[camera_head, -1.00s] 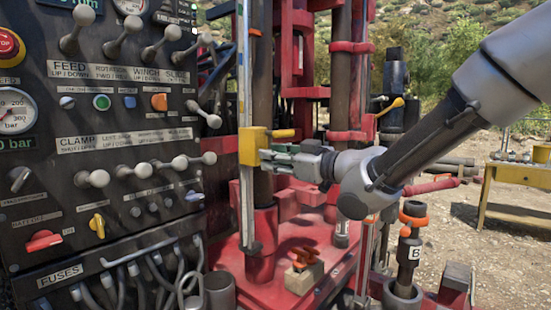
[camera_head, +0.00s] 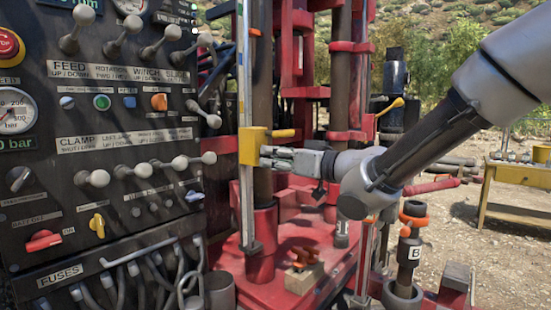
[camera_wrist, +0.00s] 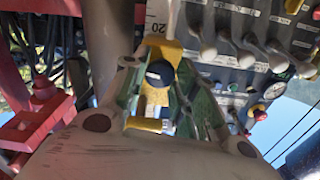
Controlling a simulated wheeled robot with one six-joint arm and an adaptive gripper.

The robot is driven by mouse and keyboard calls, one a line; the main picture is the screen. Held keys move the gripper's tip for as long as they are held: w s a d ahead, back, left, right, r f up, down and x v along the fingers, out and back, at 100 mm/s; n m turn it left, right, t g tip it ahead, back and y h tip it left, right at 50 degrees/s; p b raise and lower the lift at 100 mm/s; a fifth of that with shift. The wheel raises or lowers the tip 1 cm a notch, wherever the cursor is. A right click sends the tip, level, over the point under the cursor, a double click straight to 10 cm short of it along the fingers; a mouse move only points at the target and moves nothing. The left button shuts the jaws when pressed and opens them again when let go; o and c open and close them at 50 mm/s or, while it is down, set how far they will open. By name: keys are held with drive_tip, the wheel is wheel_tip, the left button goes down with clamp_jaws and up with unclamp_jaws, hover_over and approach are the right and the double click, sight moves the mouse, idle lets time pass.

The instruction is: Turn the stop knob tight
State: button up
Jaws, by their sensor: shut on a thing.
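The yellow stop block (camera_head: 250,148) sits on the upright steel scale rail, with a short yellow handle (camera_head: 283,133) pointing right. In the wrist view the block (camera_wrist: 165,48) carries a dark round knob (camera_wrist: 159,73). My gripper (camera_head: 266,157) reaches in from the right against the block's right side. In the wrist view my green-padded fingers (camera_wrist: 160,80) stand on either side of the knob, shut on it. The knob is hidden by my fingers in the head view.
The black control panel (camera_head: 110,150) with several levers stands close on the left. A dark vertical pipe (camera_head: 263,90) rises just behind the rail. Red machine frame (camera_head: 300,230) lies below. A yellow table (camera_head: 515,175) stands far right.

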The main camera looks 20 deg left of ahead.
drive_tip(key=o, duration=0.7)
drive_tip(key=shift+o, duration=0.2)
drive_tip(key=shift+d, duration=0.1)
drive_tip(key=v, duration=1.2)
drive_tip(key=shift+f, duration=0.1)
